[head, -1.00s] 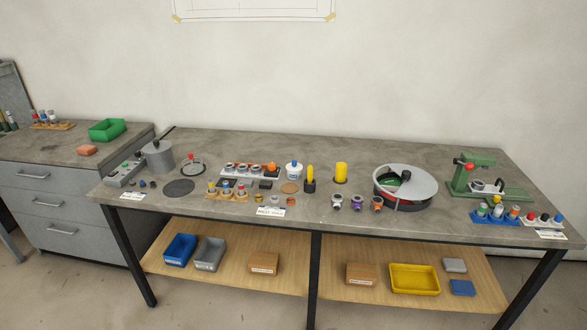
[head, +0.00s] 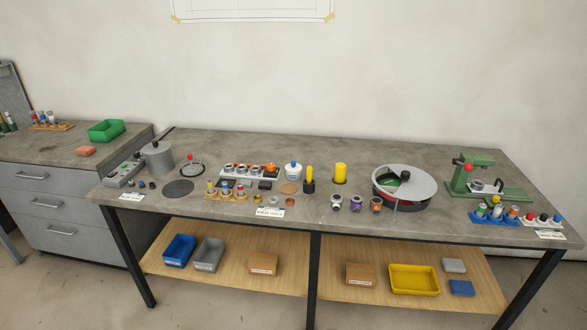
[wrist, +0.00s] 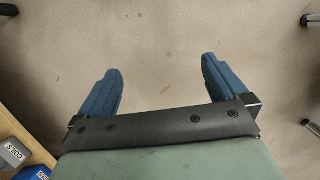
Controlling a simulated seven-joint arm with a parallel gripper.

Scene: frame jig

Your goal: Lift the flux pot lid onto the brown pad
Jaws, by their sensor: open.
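The flux pot (head: 292,172) is a small white jar standing upright near the middle of the bench. Its lid (head: 293,163) has a blue knob and sits on top of the jar. The round brown pad (head: 289,188) lies flat on the bench just in front of the pot, and nothing rests on it. My gripper (wrist: 160,80) shows only in the wrist view. Its two blue fingers are wide apart with nothing between them. It is over bare floor, away from the pot and the pad.
A yellow-handled tool in a dark holder (head: 309,181) stands right of the pad. A rack of parts (head: 247,172) and a dark block (head: 265,185) stand to the left. A white label card (head: 270,212) lies in front. Beneath is a shelf with bins (head: 413,279).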

